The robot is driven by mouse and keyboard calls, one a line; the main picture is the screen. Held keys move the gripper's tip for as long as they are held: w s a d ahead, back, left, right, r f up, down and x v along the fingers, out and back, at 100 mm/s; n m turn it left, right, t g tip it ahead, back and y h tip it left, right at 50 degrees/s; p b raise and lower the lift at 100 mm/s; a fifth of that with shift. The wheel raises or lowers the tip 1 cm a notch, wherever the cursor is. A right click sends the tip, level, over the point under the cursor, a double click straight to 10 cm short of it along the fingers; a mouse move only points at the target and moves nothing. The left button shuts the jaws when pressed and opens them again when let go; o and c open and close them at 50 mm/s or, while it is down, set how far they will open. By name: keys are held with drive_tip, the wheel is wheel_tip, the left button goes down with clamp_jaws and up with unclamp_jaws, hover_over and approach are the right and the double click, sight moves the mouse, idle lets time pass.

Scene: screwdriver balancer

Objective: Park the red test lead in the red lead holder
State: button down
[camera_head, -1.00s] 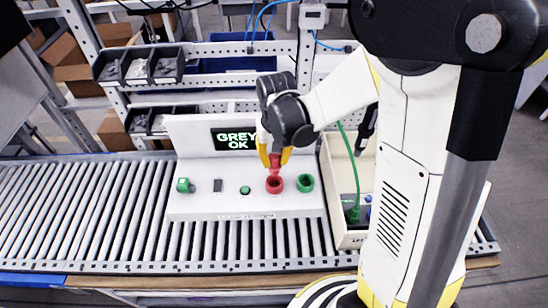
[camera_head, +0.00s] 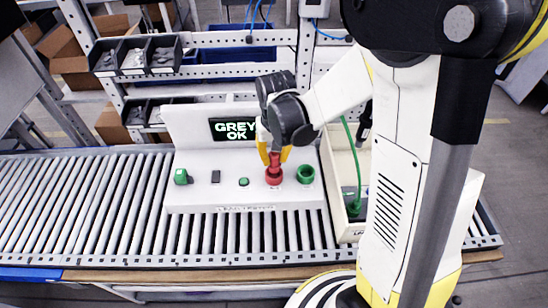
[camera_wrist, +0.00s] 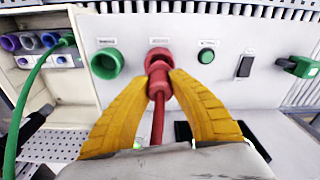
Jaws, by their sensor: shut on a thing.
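The red test lead (camera_wrist: 158,85) is between the yellow fingers of my gripper (camera_wrist: 159,82), which is shut on it. In the wrist view its front end meets the red lead holder (camera_wrist: 157,53), a red ring on the white panel, and seems to be at or inside the opening; how deep is hidden. In the head view the red lead (camera_head: 275,160) stands roughly upright over the red holder (camera_head: 273,178), with my gripper (camera_head: 273,157) just above. The red cable runs back under my gripper in the wrist view.
A green holder (camera_head: 305,174) sits just right of the red one. A green button (camera_head: 244,182), a dark switch (camera_head: 215,177) and a green plug (camera_head: 181,177) lie leftward. The display (camera_head: 235,130) reads "GREY OK". A pale bin (camera_head: 340,215) with a green cable stands right.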

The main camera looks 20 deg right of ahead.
sight(274, 166)
drive_tip(key=shift+f, duration=0.15)
drive_tip(key=shift+f+b, duration=0.35)
drive_tip(key=shift+b, duration=0.15)
drive_tip(key=shift+f+b, duration=1.55)
drive_tip(key=shift+f, duration=0.05)
drive_tip(key=c, duration=1.2)
unclamp_jaws()
drive_tip(key=shift+r, duration=0.15)
drive_tip(key=r, duration=1.1)
drive_tip(key=shift+s+r, duration=0.4)
